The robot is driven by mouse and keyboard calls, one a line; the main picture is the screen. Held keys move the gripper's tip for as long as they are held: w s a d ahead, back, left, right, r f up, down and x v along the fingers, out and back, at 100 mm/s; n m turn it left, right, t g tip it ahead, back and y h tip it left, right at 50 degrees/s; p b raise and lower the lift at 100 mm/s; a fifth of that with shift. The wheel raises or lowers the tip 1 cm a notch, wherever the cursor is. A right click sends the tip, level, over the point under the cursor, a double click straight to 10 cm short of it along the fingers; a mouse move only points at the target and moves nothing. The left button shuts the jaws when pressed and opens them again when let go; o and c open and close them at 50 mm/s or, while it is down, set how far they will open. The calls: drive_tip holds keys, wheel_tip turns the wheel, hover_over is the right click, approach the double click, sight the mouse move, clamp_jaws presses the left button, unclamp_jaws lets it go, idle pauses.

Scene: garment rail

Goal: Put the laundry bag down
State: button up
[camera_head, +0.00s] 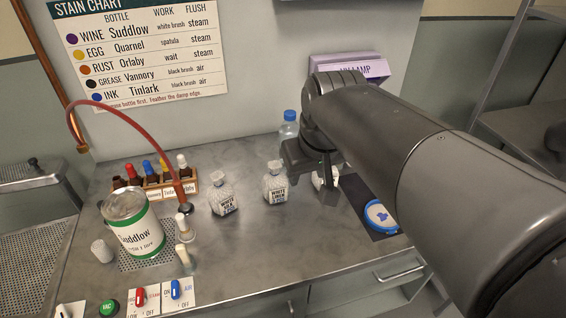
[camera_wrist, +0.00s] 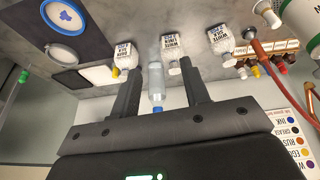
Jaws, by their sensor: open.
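Small white bags with tied necks and printed labels stand on the grey counter. One bag (camera_head: 224,196) is left of centre; another, apparently labelled white linen (camera_head: 275,184), is right of it. A third white one (camera_head: 332,176) is partly hidden behind my gripper (camera_head: 322,174). In the wrist view, bags show at left (camera_wrist: 126,56), middle (camera_wrist: 174,50) and right (camera_wrist: 220,40). My gripper, also in the wrist view (camera_wrist: 160,68), is open, with no bag between its fingers. The left bag is close to one fingertip; contact cannot be told.
A clear bottle with blue cap (camera_head: 289,126) stands at the back; it shows between the fingers in the wrist view (camera_wrist: 155,80). A bottle rack (camera_head: 160,182), Suddlow tin (camera_head: 133,225) and red hose (camera_head: 135,122) are left. A blue-white disc (camera_head: 380,216) lies right. The front-middle counter is clear.

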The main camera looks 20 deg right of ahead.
drive_tip(key=s+a+f+t, duration=0.1)
drive_tip(key=s+a+f, duration=0.1)
drive_tip(key=s, duration=0.4)
drive_tip(key=shift+s+a+f+m, duration=0.2)
drive_tip(key=shift+s+f+m, duration=0.05)
drive_tip(key=shift+f+m, duration=0.15)
